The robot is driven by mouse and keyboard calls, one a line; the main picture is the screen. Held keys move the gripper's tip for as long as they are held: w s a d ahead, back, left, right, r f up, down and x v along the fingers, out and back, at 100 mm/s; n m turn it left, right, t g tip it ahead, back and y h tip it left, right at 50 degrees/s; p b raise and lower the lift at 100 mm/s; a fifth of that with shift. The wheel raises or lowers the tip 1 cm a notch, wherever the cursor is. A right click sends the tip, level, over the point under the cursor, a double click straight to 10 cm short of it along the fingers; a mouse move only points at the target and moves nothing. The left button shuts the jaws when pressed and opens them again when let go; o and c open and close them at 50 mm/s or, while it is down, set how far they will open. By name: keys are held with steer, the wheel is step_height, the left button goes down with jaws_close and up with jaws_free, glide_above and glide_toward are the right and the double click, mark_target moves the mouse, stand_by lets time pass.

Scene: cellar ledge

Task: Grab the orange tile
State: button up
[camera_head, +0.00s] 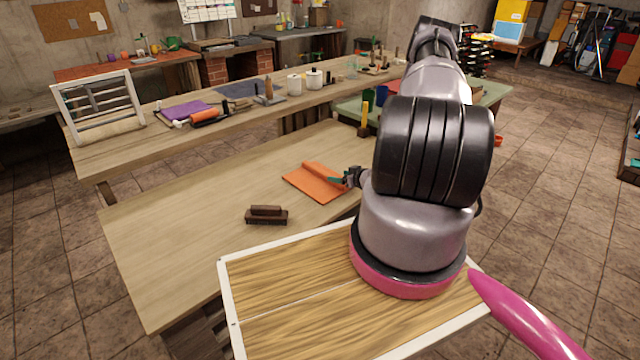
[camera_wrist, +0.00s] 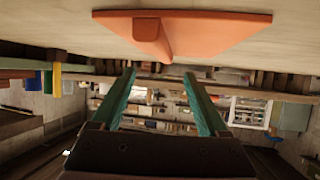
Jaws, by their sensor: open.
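The orange tile (camera_head: 312,187) lies flat on the wooden table, with a raised ridge along its upper part. In the wrist view the tile (camera_wrist: 215,30) is at the top, its ridge pointing towards the fingers; that view appears upside down. My gripper (camera_head: 338,181) is at the tile's right end in the head view, partly hidden behind my arm. In the wrist view its two green fingers (camera_wrist: 160,76) are spread apart with nothing between them. The tile is outside the gap between the fingers, and I see no contact.
A brown brush-like block (camera_head: 266,215) lies on the table (camera_head: 190,230), left of and nearer than the tile. A longer bench (camera_head: 330,100) behind holds a purple cloth (camera_head: 186,111), white pots and tools. The table's left part is clear.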

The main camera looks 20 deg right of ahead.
mark_target(328, 175)
steer(key=x, duration=0.9)
steer(key=shift+w+f, duration=0.2)
steer(key=shift+w, duration=0.1)
steer(key=shift+a, duration=0.1)
jaws_close()
stand_by(1.0)
